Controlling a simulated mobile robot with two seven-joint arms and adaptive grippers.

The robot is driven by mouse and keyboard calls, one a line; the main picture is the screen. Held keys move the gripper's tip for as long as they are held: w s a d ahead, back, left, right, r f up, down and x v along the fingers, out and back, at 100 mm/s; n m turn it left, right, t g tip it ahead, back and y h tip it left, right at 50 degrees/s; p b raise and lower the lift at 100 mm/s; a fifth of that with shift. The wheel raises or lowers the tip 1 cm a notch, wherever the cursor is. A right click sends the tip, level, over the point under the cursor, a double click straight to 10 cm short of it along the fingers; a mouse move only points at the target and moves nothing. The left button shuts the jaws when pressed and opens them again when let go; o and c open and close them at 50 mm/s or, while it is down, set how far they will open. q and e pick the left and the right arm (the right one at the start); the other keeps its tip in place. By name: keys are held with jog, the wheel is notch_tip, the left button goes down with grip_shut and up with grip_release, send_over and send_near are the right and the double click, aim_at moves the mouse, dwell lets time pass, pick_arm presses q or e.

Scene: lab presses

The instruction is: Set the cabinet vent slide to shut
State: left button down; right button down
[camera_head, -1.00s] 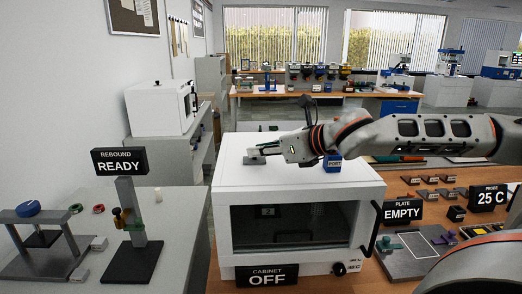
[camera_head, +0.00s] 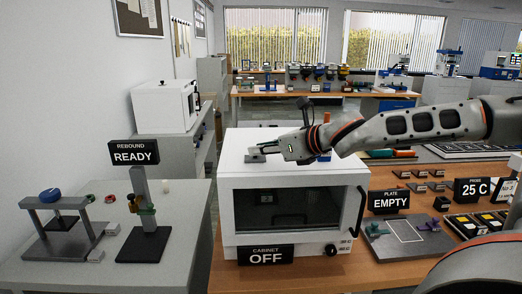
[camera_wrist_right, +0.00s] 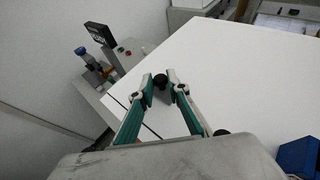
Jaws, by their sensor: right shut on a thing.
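The white cabinet (camera_head: 240,225) with a dark glass front stands on the wooden bench, and its sign (camera_head: 266,256) reads "CABINET OFF". The vent slide (camera_head: 255,157) is a small grey piece on the cabinet's top, left of centre. In the right wrist view its dark round knob (camera_wrist_right: 159,81) sits between the fingertips. My right gripper (camera_head: 262,150) reaches in from the right, low over the cabinet top, and is shut on the knob. The fingers partly hide the slide, so its exact setting cannot be read. My left gripper is not in view.
The "PLATE EMPTY" sign (camera_head: 389,201) and a grey plate (camera_head: 410,240) are on the bench to the right. The rebound stand (camera_head: 145,225) is on the left table.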

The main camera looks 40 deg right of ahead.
jog(key=shift+s+a+f, duration=0.1)
jog(key=shift+a, duration=0.05)
jog(key=c, duration=2)
grip_release()
jog(key=shift+s, duration=0.15)
jog(key=shift+s+r, duration=0.35)
jog(key=shift+r, duration=0.05)
jog(key=v, duration=1.1)
jog(key=shift+s+f, duration=0.1)
jog(key=shift+f, duration=0.05)
